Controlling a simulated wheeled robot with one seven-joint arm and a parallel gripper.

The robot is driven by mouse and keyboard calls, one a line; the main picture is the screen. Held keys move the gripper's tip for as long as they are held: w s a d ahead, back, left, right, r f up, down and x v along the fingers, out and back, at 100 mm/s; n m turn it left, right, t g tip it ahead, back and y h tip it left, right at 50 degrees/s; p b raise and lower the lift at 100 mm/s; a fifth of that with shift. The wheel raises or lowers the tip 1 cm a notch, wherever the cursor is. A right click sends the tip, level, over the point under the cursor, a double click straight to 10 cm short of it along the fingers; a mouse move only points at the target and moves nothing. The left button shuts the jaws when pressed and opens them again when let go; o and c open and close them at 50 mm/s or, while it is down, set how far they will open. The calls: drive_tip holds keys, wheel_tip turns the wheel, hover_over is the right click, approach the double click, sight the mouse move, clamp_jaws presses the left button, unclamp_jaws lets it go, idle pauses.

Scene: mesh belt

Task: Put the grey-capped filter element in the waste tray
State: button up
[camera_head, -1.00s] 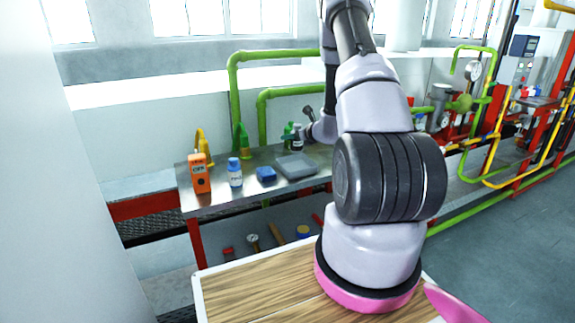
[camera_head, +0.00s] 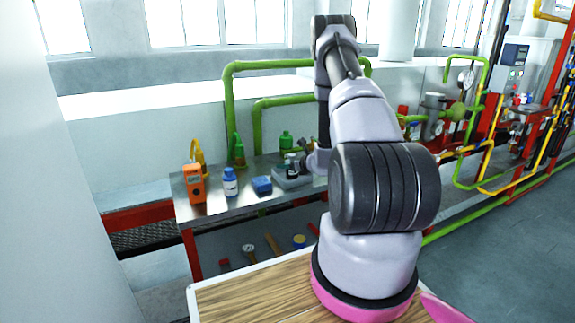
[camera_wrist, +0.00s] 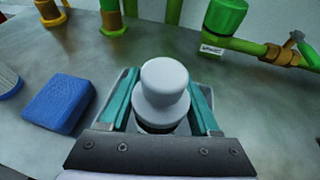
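The filter element (camera_wrist: 163,92) has a pale grey cap and stands about upright between the two teal fingers of my gripper (camera_wrist: 162,108) in the wrist view. The fingers are shut on it, and its lower part is hidden by the gripper. In the head view the element (camera_head: 292,168) and my gripper (camera_head: 304,163) are over the grey waste tray (camera_head: 281,185) on the metal bench. I cannot tell whether the element touches the tray floor.
A blue block (camera_head: 262,185) lies just left of the tray. Further left stand a blue-capped white bottle (camera_head: 230,182) and an orange meter (camera_head: 194,184). Green pipes (camera_head: 229,105) rise behind the bench (camera_head: 212,207).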

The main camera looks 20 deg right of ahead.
drive_tip(key=o, duration=0.3)
drive_tip(key=shift+r, duration=0.15)
drive_tip(key=v, duration=1.1)
drive_tip(key=s+a+r+n+g+y, duration=0.35)
drive_tip(key=a+r+n, duration=0.35)
drive_tip(key=a+r, duration=0.45)
drive_tip(key=s+a+r+n+g+y, duration=0.35)
drive_tip(key=a+r+n, duration=0.45)
drive_tip(key=a+r, duration=0.3)
drive_tip(key=s+a+r+n+g+h, duration=0.2)
drive_tip(key=s+r+n, duration=0.6)
drive_tip(key=s, duration=0.5)
drive_tip(key=s+d+r+n+t+h, duration=0.3)
drive_tip(key=s+d+r+n+h, duration=0.1)
drive_tip(key=s+r+n+h, duration=0.2)
drive_tip(key=shift+s+d, duration=0.15)
drive_tip(key=shift+s, duration=0.75)
